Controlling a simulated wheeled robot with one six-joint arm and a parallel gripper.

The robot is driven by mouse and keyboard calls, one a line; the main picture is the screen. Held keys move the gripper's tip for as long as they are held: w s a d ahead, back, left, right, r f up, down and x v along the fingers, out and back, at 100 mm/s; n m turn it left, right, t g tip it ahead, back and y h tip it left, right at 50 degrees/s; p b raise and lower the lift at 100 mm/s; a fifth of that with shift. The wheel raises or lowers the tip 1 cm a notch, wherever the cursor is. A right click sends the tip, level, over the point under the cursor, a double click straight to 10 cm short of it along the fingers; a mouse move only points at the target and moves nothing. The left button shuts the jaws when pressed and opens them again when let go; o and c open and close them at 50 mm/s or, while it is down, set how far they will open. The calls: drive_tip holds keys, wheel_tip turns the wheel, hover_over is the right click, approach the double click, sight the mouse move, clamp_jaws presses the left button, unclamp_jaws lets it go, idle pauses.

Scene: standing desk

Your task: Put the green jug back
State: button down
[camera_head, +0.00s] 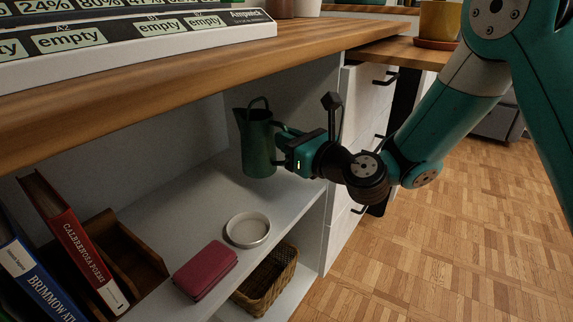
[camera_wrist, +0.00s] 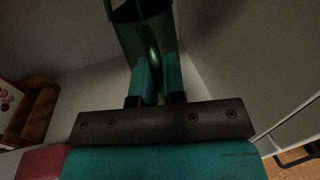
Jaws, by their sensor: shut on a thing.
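The green jug (camera_head: 258,146) is upright inside the white shelf compartment under the desk top, near the right side wall. Its dark green body also shows at the top of the wrist view (camera_wrist: 145,35), partly cut off by the frame. My gripper (camera_head: 281,146) reaches in from the right and is shut on the jug's right side. In the wrist view the two teal fingers (camera_wrist: 157,82) meet the jug's near side. The jug's base is at or just above the shelf board (camera_head: 215,205); I cannot tell whether it touches.
A round white dish (camera_head: 248,230) and a dark red case (camera_head: 205,270) lie on the shelf in front. Books (camera_head: 80,245) and a wooden tray (camera_head: 130,255) are at the left. A wicker basket (camera_head: 266,280) sits lower. White drawers (camera_head: 368,105) stand right of the compartment.

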drive_tip(key=shift+f+b, duration=2.2)
drive_tip(key=shift+b, duration=0.1)
drive_tip(key=shift+w, duration=0.15)
drive_tip(key=shift+r, duration=0.15)
drive_tip(key=c, duration=1.2)
unclamp_jaws()
drive_tip(key=shift+f, duration=0.2)
